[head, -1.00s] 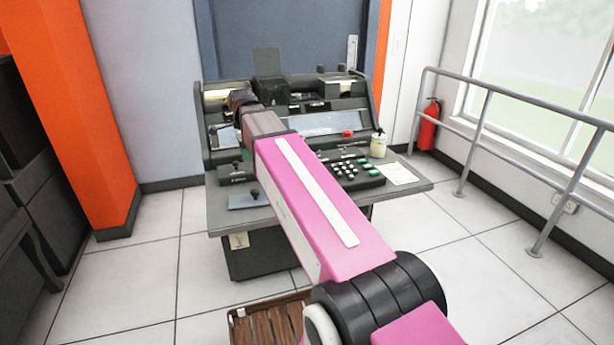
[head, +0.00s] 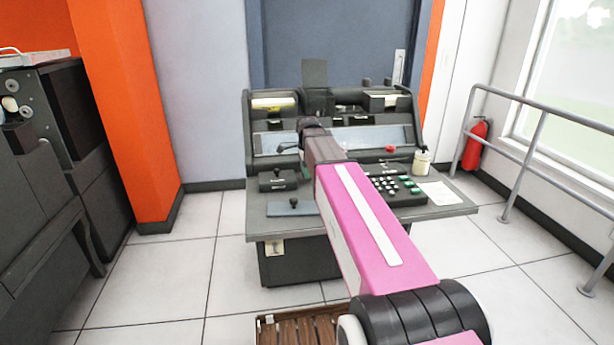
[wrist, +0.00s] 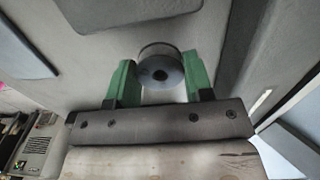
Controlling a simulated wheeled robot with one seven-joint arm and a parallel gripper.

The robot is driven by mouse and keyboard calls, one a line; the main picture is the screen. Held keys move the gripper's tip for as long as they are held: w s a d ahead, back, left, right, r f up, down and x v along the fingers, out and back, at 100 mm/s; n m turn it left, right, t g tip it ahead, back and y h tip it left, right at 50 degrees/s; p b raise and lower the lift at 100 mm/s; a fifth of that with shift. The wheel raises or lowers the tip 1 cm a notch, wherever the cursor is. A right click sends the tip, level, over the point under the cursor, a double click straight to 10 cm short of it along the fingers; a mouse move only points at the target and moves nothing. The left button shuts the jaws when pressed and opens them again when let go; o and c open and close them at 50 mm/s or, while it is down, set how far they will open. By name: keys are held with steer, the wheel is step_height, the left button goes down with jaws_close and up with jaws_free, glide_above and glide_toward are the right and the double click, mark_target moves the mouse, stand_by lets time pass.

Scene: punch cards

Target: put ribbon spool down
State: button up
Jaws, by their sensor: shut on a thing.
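The ribbon spool (wrist: 161,69) is a small dark grey cylinder with a round hub, seen in the wrist view. My gripper (wrist: 161,80) has green fingers, one on each side of the spool, and is shut on it. A grey surface lies behind the spool; I cannot tell whether the spool touches it. In the head view my pink arm reaches over the grey desk of the console (head: 360,222), and my own arm hides the gripper and spool there.
On the desk are a black keypad (head: 397,188), a white bottle (head: 421,163), a paper sheet (head: 440,193) and a blue-grey plate (head: 290,208). A slatted wooden crate (head: 300,328) stands on the floor in front. A railing (head: 540,130) runs at the right.

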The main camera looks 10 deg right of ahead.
steer(key=shift+f, duration=1.15)
steer(key=shift+f, duration=0.1)
steer(key=o, duration=0.9)
step_height(320, 180, up, 12)
